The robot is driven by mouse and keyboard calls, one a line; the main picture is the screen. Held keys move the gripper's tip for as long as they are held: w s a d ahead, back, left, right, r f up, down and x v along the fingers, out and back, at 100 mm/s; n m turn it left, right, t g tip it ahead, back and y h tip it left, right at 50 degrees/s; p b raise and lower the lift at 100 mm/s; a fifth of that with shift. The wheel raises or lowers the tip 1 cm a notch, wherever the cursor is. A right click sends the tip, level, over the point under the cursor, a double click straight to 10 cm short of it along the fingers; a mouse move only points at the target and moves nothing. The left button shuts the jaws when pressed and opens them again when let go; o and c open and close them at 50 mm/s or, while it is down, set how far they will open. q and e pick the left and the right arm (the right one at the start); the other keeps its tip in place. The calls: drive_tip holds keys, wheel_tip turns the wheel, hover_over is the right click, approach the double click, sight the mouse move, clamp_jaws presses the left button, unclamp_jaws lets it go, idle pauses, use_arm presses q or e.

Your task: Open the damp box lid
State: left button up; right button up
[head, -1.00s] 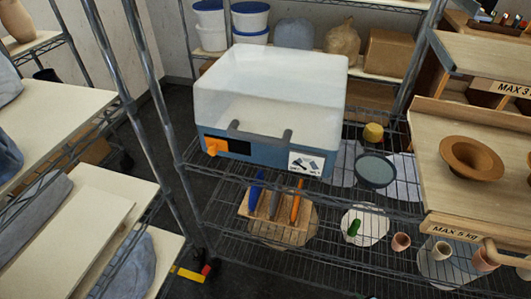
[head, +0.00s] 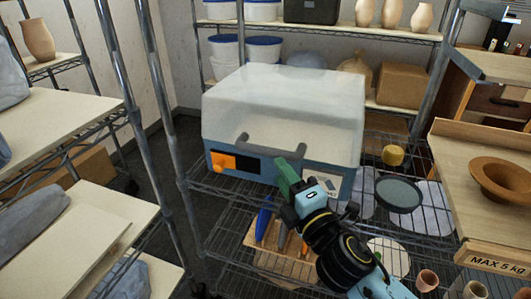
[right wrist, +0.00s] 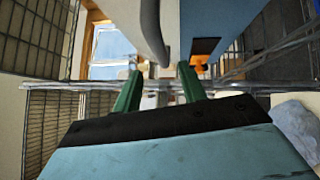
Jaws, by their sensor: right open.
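The damp box is a blue box (head: 262,170) with a cloudy white lid (head: 285,105), standing on the wire rack. The lid is down. A grey bar handle (head: 258,145) runs along its front; it also shows in the right wrist view (right wrist: 152,35). My right gripper (head: 287,174) is at the handle's right end, in front of the box. In the right wrist view its green fingers (right wrist: 159,78) are apart, with the handle's end seen between them; I cannot tell whether they touch. My left gripper is not in view.
An orange part (head: 222,162) sits on the box's front left. A grey round dish (head: 399,193) and a yellow sponge-like piece (head: 393,155) lie right of the box. A wooden tool block (head: 282,262) stands below. A rack post (head: 165,130) rises at the left.

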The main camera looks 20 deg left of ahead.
sight(268, 155)
drive_tip(key=b+x, duration=0.1)
drive_tip(key=x, duration=0.6)
drive_tip(key=shift+w+a, duration=0.2)
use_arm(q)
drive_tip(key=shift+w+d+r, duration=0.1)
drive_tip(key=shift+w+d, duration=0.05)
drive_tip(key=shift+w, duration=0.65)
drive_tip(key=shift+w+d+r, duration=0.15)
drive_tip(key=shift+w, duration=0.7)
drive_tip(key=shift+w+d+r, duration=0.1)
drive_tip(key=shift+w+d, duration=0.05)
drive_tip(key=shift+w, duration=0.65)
use_arm(e)
drive_tip(key=shift+w+a+r, duration=0.1)
drive_tip(key=shift+w+a, duration=0.3)
drive_tip(key=shift+w, duration=0.05)
clamp_jaws()
